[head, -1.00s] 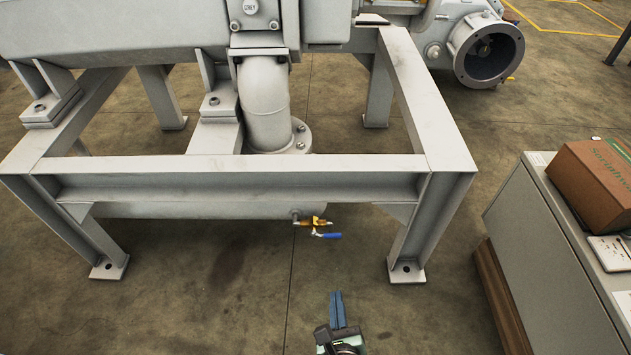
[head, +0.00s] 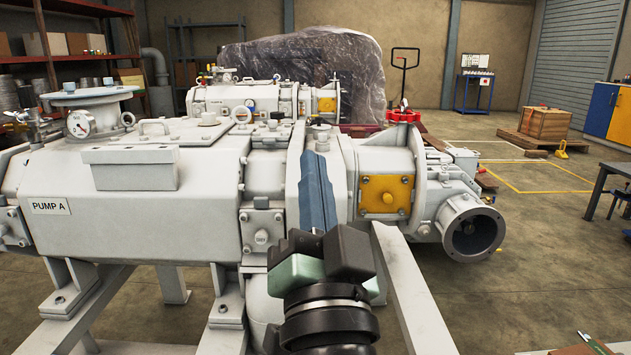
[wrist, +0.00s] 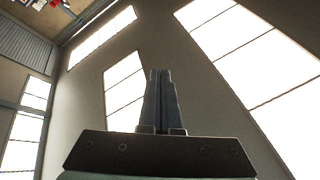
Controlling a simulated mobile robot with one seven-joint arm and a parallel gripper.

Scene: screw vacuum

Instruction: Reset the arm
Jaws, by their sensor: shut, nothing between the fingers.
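My gripper (head: 316,160) points upward in the middle of the head view, in front of the white vacuum pump labelled PUMP A (head: 130,200). Its two blue-grey fingers are together with nothing between them. In the wrist view the shut fingers (wrist: 160,75) point up toward the ceiling and bright windows. My gripper hides part of the pump's right section. I cannot tell from the head view how far it is from the pump.
The pump's steel frame (head: 415,305) stands in front of me. A cardboard box (head: 583,347) shows at the bottom right edge. A wooden crate (head: 546,123), a workbench (head: 474,90) and a wrapped machine (head: 300,70) stand farther back. Open floor lies to the right.

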